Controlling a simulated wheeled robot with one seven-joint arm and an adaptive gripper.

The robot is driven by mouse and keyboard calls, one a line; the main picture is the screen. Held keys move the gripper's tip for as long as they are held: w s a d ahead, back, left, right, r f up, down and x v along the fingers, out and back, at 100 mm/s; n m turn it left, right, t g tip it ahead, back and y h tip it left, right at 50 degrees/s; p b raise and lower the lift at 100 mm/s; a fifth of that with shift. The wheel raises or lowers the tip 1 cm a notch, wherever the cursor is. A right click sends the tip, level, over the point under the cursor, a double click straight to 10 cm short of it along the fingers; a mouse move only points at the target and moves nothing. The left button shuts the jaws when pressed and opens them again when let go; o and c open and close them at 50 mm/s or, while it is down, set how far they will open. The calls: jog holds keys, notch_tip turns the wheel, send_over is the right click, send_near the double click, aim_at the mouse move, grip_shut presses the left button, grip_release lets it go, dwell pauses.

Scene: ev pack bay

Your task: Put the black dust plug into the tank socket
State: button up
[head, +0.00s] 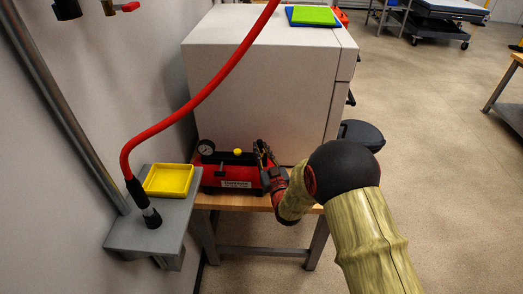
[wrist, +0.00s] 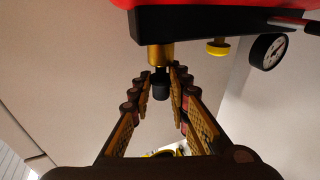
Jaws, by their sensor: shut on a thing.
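The red tank (head: 225,172) sits on a wooden-topped bench, and its red body also shows at the top of the wrist view (wrist: 230,4). A brass socket (wrist: 160,55) sticks out from the tank's black end piece in the wrist view. The black dust plug (wrist: 161,90) is in line with the socket, right at its mouth; I cannot tell how far it is inside. My gripper (wrist: 161,80) is shut on the plug, with its fingers on both sides of it. In the head view my gripper (head: 264,155) is at the tank's right end, where plug and socket are hidden.
A pressure gauge (head: 206,148) and a yellow knob (head: 238,152) are on the tank. A grey cabinet (head: 260,80) stands right behind it. To the left, a grey shelf (head: 130,232) holds a yellow tray (head: 169,192) and a red hose's end (head: 150,214). Open floor lies right.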

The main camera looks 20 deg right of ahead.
jog(key=shift+s+f+b, duration=0.2)
jog(key=shift+f+b, duration=0.15)
jog(key=shift+f, duration=0.15)
jog(key=shift+s+f+b, duration=0.15)
jog(key=shift+f+b, duration=0.15)
jog(key=shift+f, duration=0.2)
dwell(0.5)
jog(key=shift+r, duration=0.25)
dwell(0.4)
jog(key=shift+w+r+p, duration=0.1)
jog(key=shift+r+p, duration=0.2)
jog(key=shift+r, duration=0.65)
jog(key=shift+w+r, duration=0.1)
jog(key=shift+r, duration=0.05)
jog(key=shift+w+r+b, duration=0.1)
jog(key=shift+w+b, duration=0.05)
jog(key=shift+b, duration=0.2)
dwell(0.3)
jog(key=shift+f+b, duration=0.45)
jog(key=shift+f, duration=0.05)
